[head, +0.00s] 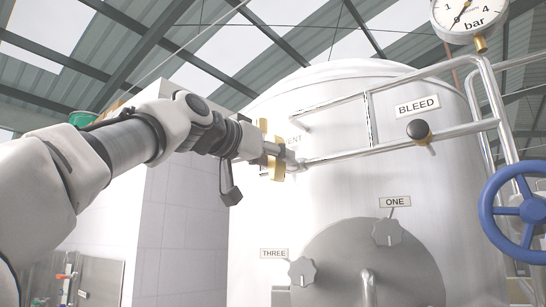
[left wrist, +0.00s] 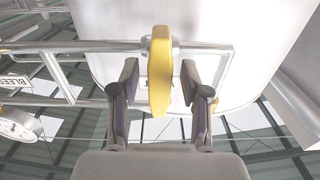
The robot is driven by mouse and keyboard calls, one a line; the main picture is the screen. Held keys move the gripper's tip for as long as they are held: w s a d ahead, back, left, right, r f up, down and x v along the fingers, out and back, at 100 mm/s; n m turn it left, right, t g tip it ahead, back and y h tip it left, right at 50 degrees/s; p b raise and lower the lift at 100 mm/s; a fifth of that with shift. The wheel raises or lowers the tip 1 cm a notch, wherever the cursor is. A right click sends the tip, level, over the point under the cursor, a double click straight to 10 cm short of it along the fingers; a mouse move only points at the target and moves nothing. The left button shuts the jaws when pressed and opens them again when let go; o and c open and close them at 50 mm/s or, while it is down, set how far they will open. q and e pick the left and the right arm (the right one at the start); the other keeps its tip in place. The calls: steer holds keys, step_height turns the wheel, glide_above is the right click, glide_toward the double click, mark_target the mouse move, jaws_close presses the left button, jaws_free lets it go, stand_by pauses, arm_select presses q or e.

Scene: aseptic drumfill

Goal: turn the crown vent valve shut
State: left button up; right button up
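The crown vent valve has a yellow lever handle (head: 277,168) on the pipe at the upper left of the tank, beside a partly hidden label ending in "ENT". My left gripper (head: 281,154) is at this handle and covers part of it in the head view. In the left wrist view the yellow handle (left wrist: 160,82) stands lengthwise between the two fingers of my left gripper (left wrist: 160,72). The fingers are open, one on each side, with a visible gap to the handle on both sides. My right gripper is in neither view.
Pipe rails (head: 400,142) run right from the valve, with a black-knobbed valve (head: 419,131) under a BLEED label (head: 417,106). A pressure gauge (head: 467,14) and a blue handwheel (head: 530,211) are at the right. Grey knobs (head: 387,232) labelled ONE and THREE sit lower on the tank.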

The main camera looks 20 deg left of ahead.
arm_select(q)
steer(key=shift+s+a+r, duration=0.1)
steer(key=shift+s, duration=0.15)
